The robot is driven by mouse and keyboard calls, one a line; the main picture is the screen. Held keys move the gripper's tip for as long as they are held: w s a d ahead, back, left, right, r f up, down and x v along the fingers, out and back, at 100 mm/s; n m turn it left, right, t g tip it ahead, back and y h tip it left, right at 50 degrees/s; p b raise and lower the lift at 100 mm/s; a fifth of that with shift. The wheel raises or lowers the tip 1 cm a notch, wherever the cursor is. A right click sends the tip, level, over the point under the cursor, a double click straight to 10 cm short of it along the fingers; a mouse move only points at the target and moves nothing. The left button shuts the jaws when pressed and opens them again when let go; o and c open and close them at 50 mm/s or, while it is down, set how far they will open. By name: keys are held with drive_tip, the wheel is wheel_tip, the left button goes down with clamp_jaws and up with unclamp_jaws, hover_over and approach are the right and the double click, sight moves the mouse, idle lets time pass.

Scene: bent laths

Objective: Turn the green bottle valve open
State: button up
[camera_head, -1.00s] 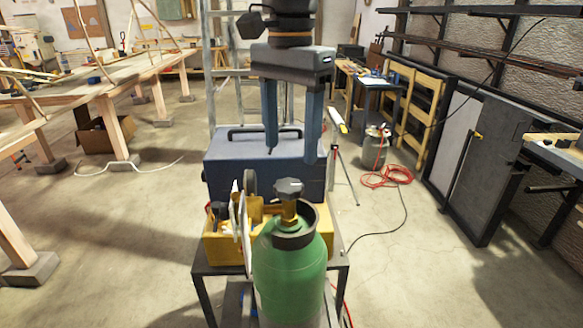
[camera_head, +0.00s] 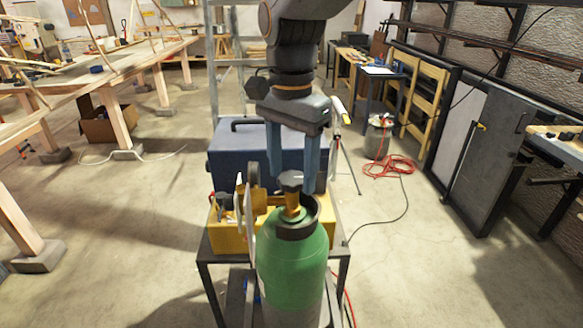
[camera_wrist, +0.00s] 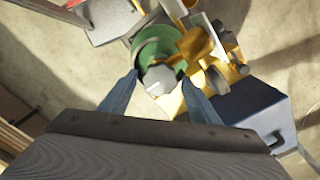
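The green bottle (camera_head: 292,262) stands upright at the front of a small dark table in the head view. Its dark valve knob (camera_head: 290,181) sits on a brass neck inside a dark collar. My gripper (camera_head: 291,186) is open, with its two blue fingers pointing down just above or around the knob's height. In the wrist view the knob (camera_wrist: 159,80) shows grey between and a little beyond the fingertips (camera_wrist: 160,84), with the green bottle top (camera_wrist: 158,48) around it. I see no clear contact between fingers and knob.
A yellow machine (camera_head: 232,232) with a wheel stands close beside the bottle on the left. A dark blue box (camera_head: 225,155) sits behind it. A red hose (camera_head: 388,167) and a tripod (camera_head: 345,165) are on the floor to the right. Open floor lies on both sides.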

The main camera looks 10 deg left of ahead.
drive_tip(key=c, duration=0.9)
drive_tip(key=shift+o, duration=0.2)
drive_tip(key=shift+r+n, duration=0.1)
drive_tip(key=shift+n, duration=0.2)
drive_tip(key=n+p, duration=0.3)
drive_tip(key=n, duration=0.1)
drive_tip(key=shift+n, duration=0.4)
drive_tip(key=n+p, duration=0.1)
drive_tip(key=n, duration=0.4)
drive_tip(key=shift+p, duration=0.3)
drive_tip(key=n+p, duration=0.1)
drive_tip(key=n, duration=0.5)
drive_tip(key=shift+n, duration=0.4)
drive_tip(key=n, duration=0.6)
drive_tip(key=shift+n, duration=0.3)
